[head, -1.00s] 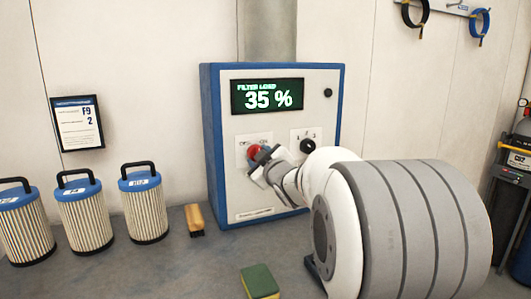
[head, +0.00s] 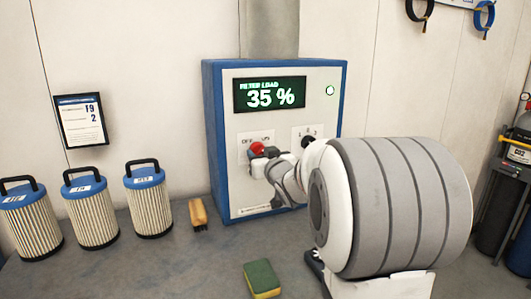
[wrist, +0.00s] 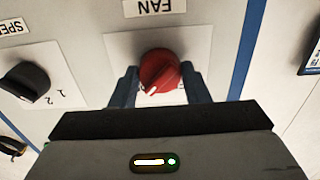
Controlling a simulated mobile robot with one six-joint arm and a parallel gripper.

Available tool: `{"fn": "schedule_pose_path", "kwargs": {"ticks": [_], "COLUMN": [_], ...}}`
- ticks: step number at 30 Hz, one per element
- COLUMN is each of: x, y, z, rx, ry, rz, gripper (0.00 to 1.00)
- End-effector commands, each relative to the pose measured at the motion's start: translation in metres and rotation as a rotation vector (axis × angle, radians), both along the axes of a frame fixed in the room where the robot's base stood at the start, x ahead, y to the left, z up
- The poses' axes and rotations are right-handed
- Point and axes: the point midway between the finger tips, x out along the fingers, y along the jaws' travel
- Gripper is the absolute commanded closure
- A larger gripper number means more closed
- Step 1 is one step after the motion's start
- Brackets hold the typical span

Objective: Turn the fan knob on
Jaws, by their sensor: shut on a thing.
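The red fan knob (head: 257,148) is on the front of the blue-framed control box (head: 213,150), left of a black knob. In the wrist view the fan knob (wrist: 160,71) sits between the two fingers of my gripper (wrist: 160,80), under an upside-down FAN label (wrist: 154,7). The gripper is shut on it. The knob's white mark points to the lower left of the wrist picture. In the head view my gripper (head: 263,162) covers the knob's lower part. The round indicator (head: 330,91) beside the display is lit. The display (head: 269,94) reads FILTER LOAD 35 %.
The black speed knob (head: 307,142) is close to the right of my gripper; it also shows in the wrist view (wrist: 25,80). A brush (head: 198,213), a sponge (head: 262,279) and several filters (head: 148,205) stand or lie on the bench. The wall holds a sign (head: 81,121).

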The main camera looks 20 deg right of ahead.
Motion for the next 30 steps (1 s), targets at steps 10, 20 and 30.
{"fn": "schedule_pose_path", "kwargs": {"ticks": [10, 20, 30], "x": [0.0003, 0.0002, -0.0001], "y": [0.0001, -0.0005, -0.001], "z": [0.008, 0.0067, 0.0026], "rx": [0.021, 0.021, 0.021], "ry": [-0.017, -0.014, -0.006], "rz": [0.002, 0.0, -0.001], "gripper": [0.81, 0.47, 0.36]}}
